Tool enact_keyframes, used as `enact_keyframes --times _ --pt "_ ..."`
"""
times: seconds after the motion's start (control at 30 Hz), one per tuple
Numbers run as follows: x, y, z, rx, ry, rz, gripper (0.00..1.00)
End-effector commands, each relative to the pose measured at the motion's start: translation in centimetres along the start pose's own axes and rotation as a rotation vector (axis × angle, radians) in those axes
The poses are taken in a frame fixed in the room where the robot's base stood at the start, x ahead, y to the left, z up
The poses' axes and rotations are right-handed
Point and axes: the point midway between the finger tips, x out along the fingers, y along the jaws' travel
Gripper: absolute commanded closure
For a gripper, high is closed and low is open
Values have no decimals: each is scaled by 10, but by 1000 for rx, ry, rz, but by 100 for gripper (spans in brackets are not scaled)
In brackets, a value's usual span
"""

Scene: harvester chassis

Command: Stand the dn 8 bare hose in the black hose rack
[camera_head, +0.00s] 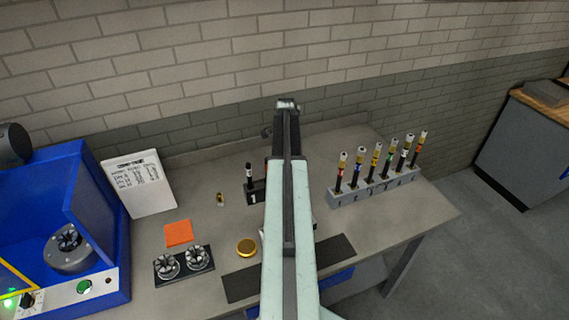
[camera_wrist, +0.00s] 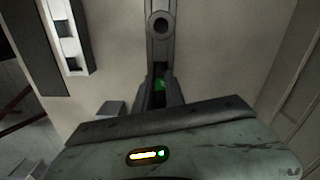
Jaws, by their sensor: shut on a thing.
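My gripper (camera_wrist: 160,92) shows in the wrist view, its fingers shut on a narrow dark piece with a green band, the hose (camera_wrist: 159,85). Most of the hose is hidden between the fingers, so its tilt cannot be told. In the head view my own arm hides the gripper and the held hose. A small black rack (camera_head: 258,194) marked 1 stands on the bench just left of my arm. One short black hose with a pale band (camera_head: 249,176) stands upright at its left end. The rack's right part is hidden behind my arm.
A grey rack (camera_head: 345,200) with several upright banded hoses stands at the right. A blue machine (camera_head: 100,293), a two-ring black holder (camera_head: 184,279), an orange square (camera_head: 178,233) and a gold disc (camera_head: 246,247) lie left. A dark mat (camera_head: 335,252) crosses the front.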

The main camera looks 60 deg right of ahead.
Motion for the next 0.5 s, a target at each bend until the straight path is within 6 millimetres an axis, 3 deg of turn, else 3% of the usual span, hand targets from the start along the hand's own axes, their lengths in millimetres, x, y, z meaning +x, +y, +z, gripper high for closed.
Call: enact_keyframes --times 0.27,0.3,0.4,0.5 --pt "2 0 0 0 0 0 100" --pt "2 0 0 0 0 0 83" --pt "2 0 0 0 0 0 60" --pt "2 0 0 0 0 0 60"
